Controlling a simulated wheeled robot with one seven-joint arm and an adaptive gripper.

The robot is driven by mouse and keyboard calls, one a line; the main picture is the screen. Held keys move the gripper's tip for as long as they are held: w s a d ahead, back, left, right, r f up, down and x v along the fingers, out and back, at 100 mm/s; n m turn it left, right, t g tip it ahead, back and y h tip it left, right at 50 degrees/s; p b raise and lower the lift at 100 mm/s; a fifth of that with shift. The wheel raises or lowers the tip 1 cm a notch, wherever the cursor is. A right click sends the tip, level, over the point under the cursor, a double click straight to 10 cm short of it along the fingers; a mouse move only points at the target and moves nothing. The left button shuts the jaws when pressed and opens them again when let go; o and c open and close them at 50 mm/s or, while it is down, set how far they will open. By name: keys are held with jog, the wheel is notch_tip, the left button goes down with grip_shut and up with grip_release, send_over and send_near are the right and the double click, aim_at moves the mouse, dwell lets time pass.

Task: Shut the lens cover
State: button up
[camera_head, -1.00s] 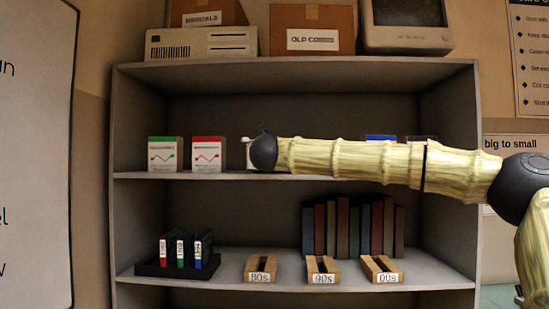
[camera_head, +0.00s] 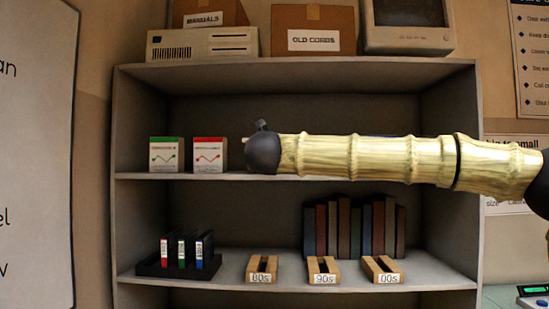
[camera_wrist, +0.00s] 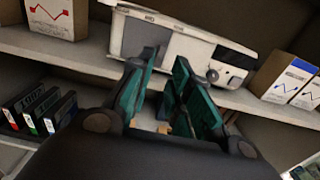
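A white boxy device (camera_wrist: 192,50) stands on the shelf in the wrist view, in front of my fingers. In the head view my arm hides the device.
Small boxes with green (camera_head: 166,154) and red (camera_head: 209,154) tops stand left on the same shelf (camera_head: 150,176). Blue-marked boxes (camera_wrist: 287,80) stand to the right of the device. The lower shelf holds books (camera_head: 343,228), labelled wooden blocks (camera_head: 324,270) and a dark tray (camera_head: 178,270).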

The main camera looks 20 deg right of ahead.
jog(key=shift+v, duration=1.35)
jog(key=w+a+f+n+g+y, duration=0.15)
jog(key=a+f+n, duration=0.4)
jog(key=f, duration=0.95)
jog(key=w+a+f+n+y, duration=0.2)
jog(key=a+f+n, duration=0.3)
jog(key=f, duration=1)
jog(key=w+a+f+n+y, duration=0.25)
jog(key=f+n, duration=0.45)
jog(key=f, duration=0.8)
jog(key=s+a+f+n+g+y, duration=0.1)
jog(key=s+a+f+n, duration=0.15)
jog(key=f, duration=0.65)
jog(key=s+a+f+n+g, duration=0.1)
jog(key=s+f+n+g, duration=0.2)
jog(key=f, duration=0.5)
jog(key=s+f+n+g+y+b, duration=0.15)
jog(key=s+f+n+g, duration=0.25)
jog(key=s+f+n, duration=1.35)
jog(key=s+d+f+g, duration=0.2)
jog(key=s+f, duration=0.4)
jog(key=s, duration=0.5)
jog(key=s+d+f+g, duration=0.2)
jog(key=s+f, duration=0.3)
jog(key=s, duration=0.5)
jog(key=s+d+f+g, duration=0.2)
jog(key=s+f, duration=0.4)
jog(key=s, duration=0.5)
jog(key=shift+s+d+f, duration=0.3)
jog(key=shift+d, duration=0.3)
